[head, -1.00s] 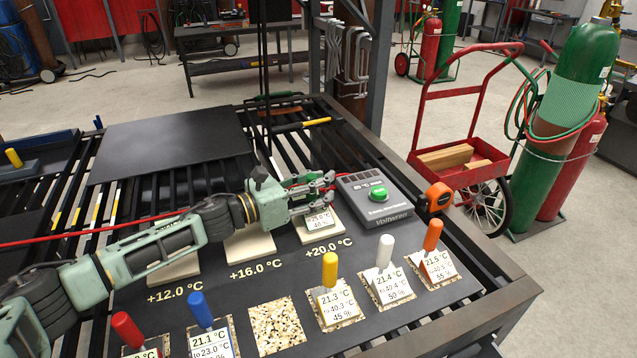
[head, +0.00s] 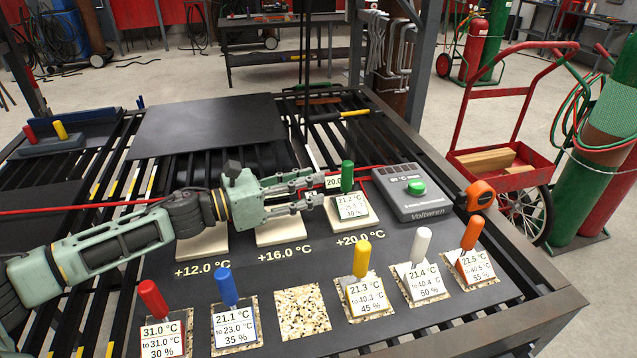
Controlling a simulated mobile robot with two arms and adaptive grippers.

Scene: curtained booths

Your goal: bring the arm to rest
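My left arm comes in from the left, low over the dark work table (head: 255,312). My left gripper (head: 322,190) is open, with nothing seen between its fingers. It points right, above the +16.0 °C pad (head: 281,234), just left of a green-handled thermometer (head: 348,178). That thermometer stands upright with its display card (head: 351,206) on the +20.0 °C pad (head: 353,226). A small gap seems to separate it from the fingertips. My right gripper is not in view.
Red, blue, yellow, white and orange thermometers stand along the front, around one empty speckled pad (head: 302,312). A grey device (head: 412,195) with a green button and an orange tape measure (head: 482,195) are at right. A dark plate (head: 210,125) lies behind, clear.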

